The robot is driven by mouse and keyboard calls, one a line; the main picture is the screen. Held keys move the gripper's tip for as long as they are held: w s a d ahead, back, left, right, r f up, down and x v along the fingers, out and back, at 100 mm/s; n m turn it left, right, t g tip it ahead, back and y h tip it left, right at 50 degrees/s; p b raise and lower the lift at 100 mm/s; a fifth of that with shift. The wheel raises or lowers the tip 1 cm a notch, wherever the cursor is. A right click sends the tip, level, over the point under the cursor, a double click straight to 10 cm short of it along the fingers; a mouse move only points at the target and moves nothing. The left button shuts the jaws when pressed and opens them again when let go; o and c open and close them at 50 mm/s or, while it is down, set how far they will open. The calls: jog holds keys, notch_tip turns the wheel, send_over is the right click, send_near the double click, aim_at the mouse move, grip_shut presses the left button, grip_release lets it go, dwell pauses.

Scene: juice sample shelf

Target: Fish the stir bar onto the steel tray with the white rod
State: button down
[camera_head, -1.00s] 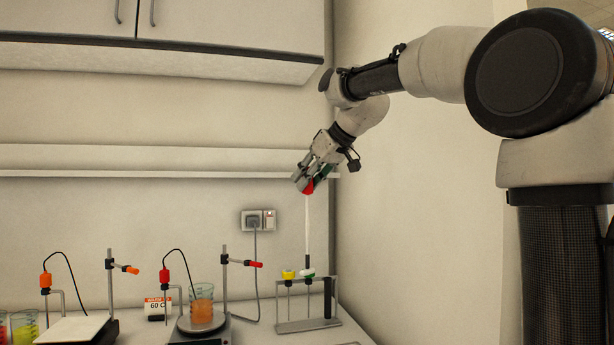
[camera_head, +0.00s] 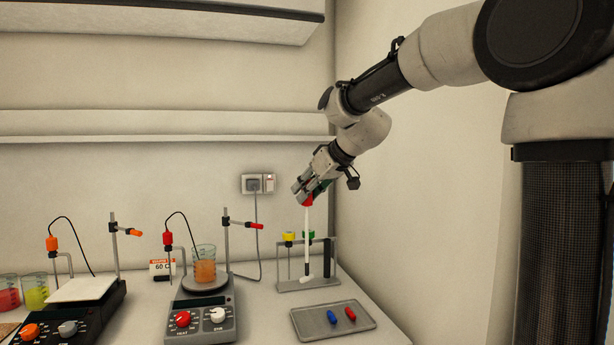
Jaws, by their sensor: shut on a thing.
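My gripper (camera_head: 309,198) is shut on the red top of the white rod (camera_head: 307,229), which hangs upright below it. The rod's lower end is dark. A small white bar, seemingly the stir bar (camera_head: 307,279), shows at that tip and appears to hang from it. The tip is in front of the rod rack in the picture, behind the tray; its exact height is hard to tell. The steel tray (camera_head: 308,331) lies on the bench, with a blue bar (camera_head: 332,317) and a red bar (camera_head: 350,314) on it.
The rack (camera_head: 294,286) holds a yellow-topped rod (camera_head: 289,237), a green-topped rod and a dark rod. A beaker of orange liquid (camera_head: 205,270) stands on a hotplate (camera_head: 200,320) to the left, with a clamp stand beside it. A wall is close on the right.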

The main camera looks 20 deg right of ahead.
notch_tip(320, 180, down, 9)
dwell(0.5)
jog(key=shift+f, duration=1)
dwell(0.4)
dwell(0.4)
